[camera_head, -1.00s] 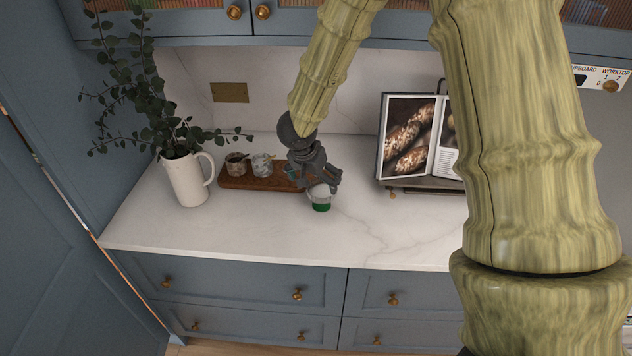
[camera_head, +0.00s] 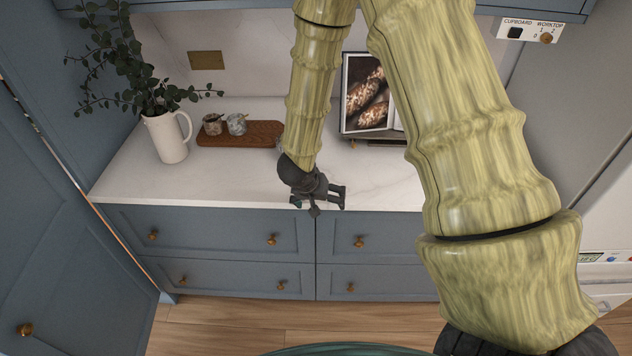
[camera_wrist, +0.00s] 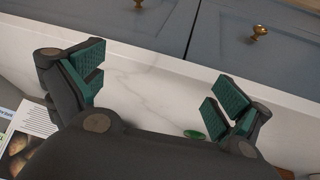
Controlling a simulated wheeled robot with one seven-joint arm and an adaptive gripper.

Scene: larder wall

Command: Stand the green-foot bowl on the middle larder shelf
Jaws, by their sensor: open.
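My gripper (camera_head: 318,198) is open over the front edge of the white worktop. Its two green-padded fingers are spread wide in the wrist view (camera_wrist: 162,85), with nothing between the pads. A small green patch, which looks like the foot of the green-foot bowl (camera_wrist: 193,134), shows low in the wrist view beside the right finger. The bowl's pale body cannot be made out against the worktop. In the head view the bowl is not visible, perhaps hidden by my arm or gripper. I cannot make out the middle larder shelf in either view.
A white jug (camera_head: 166,137) with leafy stems stands at the worktop's left. Beside it a wooden board (camera_head: 256,134) carries two small jars. An open cookbook (camera_head: 366,100) stands behind my arm. Blue drawers with brass knobs (camera_head: 272,239) lie below the worktop edge.

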